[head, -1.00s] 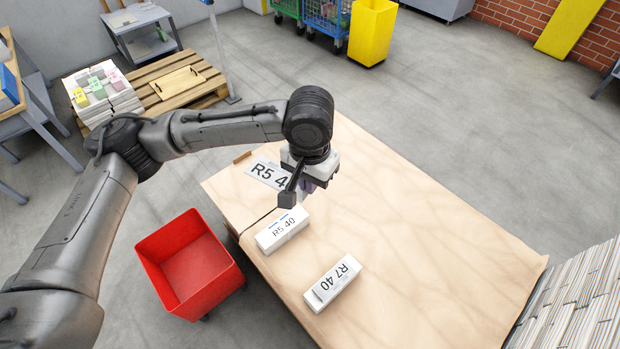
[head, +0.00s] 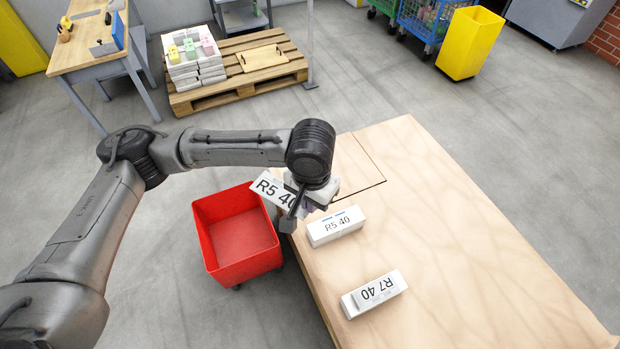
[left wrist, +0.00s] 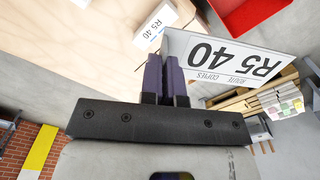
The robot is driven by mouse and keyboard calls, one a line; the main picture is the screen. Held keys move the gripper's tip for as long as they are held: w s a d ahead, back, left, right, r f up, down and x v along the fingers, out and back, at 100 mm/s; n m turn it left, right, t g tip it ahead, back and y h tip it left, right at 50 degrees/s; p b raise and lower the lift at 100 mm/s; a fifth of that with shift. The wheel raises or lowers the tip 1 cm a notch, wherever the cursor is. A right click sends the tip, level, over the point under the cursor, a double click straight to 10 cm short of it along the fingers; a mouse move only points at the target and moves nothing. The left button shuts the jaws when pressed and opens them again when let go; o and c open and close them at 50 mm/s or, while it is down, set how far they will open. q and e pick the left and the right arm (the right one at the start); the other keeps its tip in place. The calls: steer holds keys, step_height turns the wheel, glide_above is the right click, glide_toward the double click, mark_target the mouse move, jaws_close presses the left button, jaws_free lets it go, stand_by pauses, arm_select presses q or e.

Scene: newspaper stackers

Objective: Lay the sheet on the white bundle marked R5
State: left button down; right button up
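The sheet (head: 268,187), white with large "R5 40" print, is held by my left gripper (head: 306,203) and sticks out to its left. In the left wrist view the purple fingers (left wrist: 165,72) are close together on one edge of the sheet (left wrist: 222,55), which stands tilted. The white bundle marked R5 (head: 337,227) lies on the table just right of the gripper in the head view. It also shows in the left wrist view (left wrist: 155,20), beyond the fingertips. The sheet is apart from it. My right gripper is not in view.
Another white bundle, marked R7 (head: 373,294), lies nearer on the wooden table (head: 470,250). A red bin (head: 236,235) stands on the floor at the table's left side. The table's right part is clear. A pallet (head: 235,75) with paper stacks stands farther back.

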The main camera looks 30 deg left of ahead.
arm_select(q)
steer(key=d+f+n+b, duration=0.1)
steer(key=d+f+b, duration=0.2)
steer(key=f, duration=0.7)
steer(key=d+f+n+b, duration=0.1)
steer(key=d+f+b, duration=0.15)
steer(key=f, duration=0.75)
steer(key=w+a+f+m, duration=0.4)
steer(key=w+m, duration=0.1)
steer(key=m, duration=0.8)
steer(key=w+a+f+m, duration=0.4)
steer(key=w+a+m, duration=0.1)
steer(key=m, duration=0.8)
steer(key=shift+w+a+f, duration=0.2)
steer(key=shift+w+f, duration=0.05)
steer(key=shift+w, duration=0.5)
